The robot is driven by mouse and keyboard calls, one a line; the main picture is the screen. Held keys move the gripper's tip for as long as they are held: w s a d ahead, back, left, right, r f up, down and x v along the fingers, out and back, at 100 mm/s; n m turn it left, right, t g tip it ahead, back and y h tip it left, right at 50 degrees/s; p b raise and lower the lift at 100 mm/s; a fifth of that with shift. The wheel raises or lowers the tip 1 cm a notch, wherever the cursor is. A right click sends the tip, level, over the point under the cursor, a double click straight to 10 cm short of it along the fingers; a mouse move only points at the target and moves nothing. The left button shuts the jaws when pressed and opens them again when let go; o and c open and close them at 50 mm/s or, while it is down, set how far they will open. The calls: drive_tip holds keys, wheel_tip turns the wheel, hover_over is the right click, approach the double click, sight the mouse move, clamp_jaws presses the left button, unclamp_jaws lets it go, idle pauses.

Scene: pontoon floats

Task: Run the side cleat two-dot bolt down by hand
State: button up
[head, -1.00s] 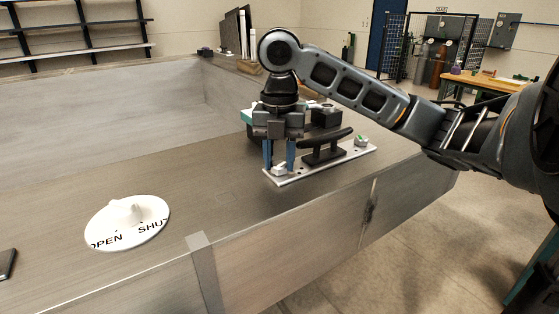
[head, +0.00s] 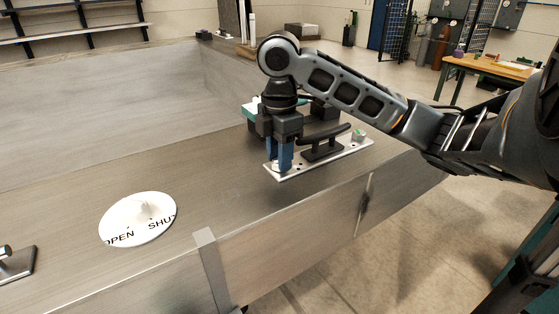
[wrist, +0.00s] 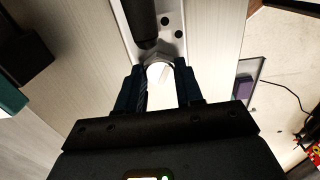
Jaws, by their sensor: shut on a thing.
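The side cleat is a black horned cleat (head: 325,143) on a pale plate (head: 345,155) lying on the grey deck. In the wrist view the black cleat (wrist: 141,22) and the plate (wrist: 177,35) run away from my fingers. My gripper (head: 279,168) points straight down at the plate's near left end. In the wrist view my gripper (wrist: 161,82) is shut on a pale bolt head (wrist: 160,72) between its blue fingers. No dots on this head can be made out. In the head view the fingers hide it. Another bolt head with a green mark (head: 358,135) sits at the plate's far end.
A white OPEN/SHUT disc (head: 139,219) lies on the deck at left. A metal fitting (head: 17,262) is at the left edge. Black and teal items stand behind my gripper. The deck's front edge drops off close to the plate.

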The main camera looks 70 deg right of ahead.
drive_tip(key=m, duration=0.9)
drive_tip(key=o, duration=0.6)
drive_tip(key=shift+m, duration=0.4)
drive_tip(key=shift+o, duration=1.4)
drive_tip(key=shift+r, duration=2.95)
wheel_tip(320, 180, up, 8)
drive_tip(key=shift+b, duration=0.3)
